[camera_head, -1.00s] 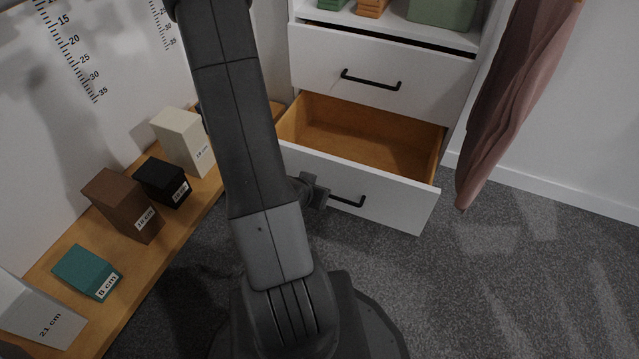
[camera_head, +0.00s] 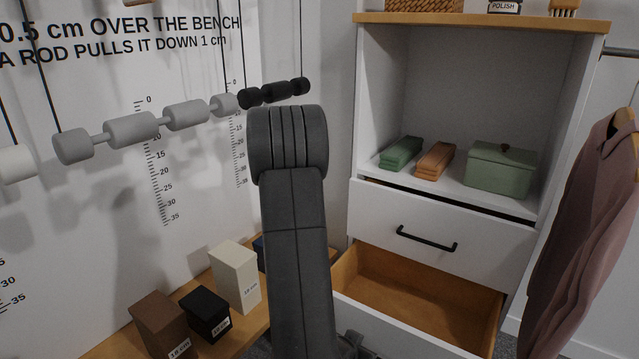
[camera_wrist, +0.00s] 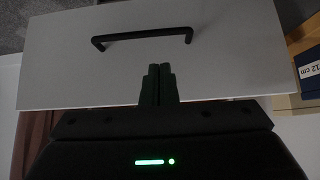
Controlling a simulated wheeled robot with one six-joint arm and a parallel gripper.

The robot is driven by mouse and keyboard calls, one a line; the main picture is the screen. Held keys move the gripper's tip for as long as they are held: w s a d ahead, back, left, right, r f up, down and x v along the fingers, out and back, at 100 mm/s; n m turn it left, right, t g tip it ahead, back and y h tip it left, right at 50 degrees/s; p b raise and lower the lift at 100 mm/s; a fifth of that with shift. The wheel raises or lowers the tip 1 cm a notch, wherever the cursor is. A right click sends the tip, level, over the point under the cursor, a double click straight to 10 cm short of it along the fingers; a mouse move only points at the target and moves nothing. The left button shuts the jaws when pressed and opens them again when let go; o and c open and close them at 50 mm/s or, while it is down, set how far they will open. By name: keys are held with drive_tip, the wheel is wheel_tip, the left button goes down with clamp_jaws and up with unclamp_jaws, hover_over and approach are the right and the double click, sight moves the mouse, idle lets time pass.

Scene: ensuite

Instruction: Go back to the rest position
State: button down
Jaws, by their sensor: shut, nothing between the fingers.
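My gripper (camera_wrist: 158,72) shows in the wrist view with its two dark fingers together and nothing between them. The fingertips lie in front of a white drawer front, just below its black bar handle (camera_wrist: 142,36) in the picture. I cannot tell if they touch the front. In the head view my arm rises through the middle, and only a dark part near the bottom edge hints at the gripper. The lower drawer (camera_head: 425,290) stands pulled open and looks empty. The upper drawer (camera_head: 432,213) is closed.
A bench on the left bears brown (camera_head: 163,325), black (camera_head: 206,313) and cream (camera_head: 236,276) blocks. Grey rods (camera_head: 130,130) hang above it. The cabinet shelf holds a green box (camera_head: 500,168) and small green and orange items. A mauve garment (camera_head: 585,225) hangs at right.

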drive_tip(key=b, duration=0.3)
approach(373, 347)
drive_tip(key=x, duration=0.4)
drive_tip(key=shift+w+d+f, duration=0.3)
drive_tip(key=shift+f, duration=0.1)
drive_tip(key=shift+s, duration=0.1)
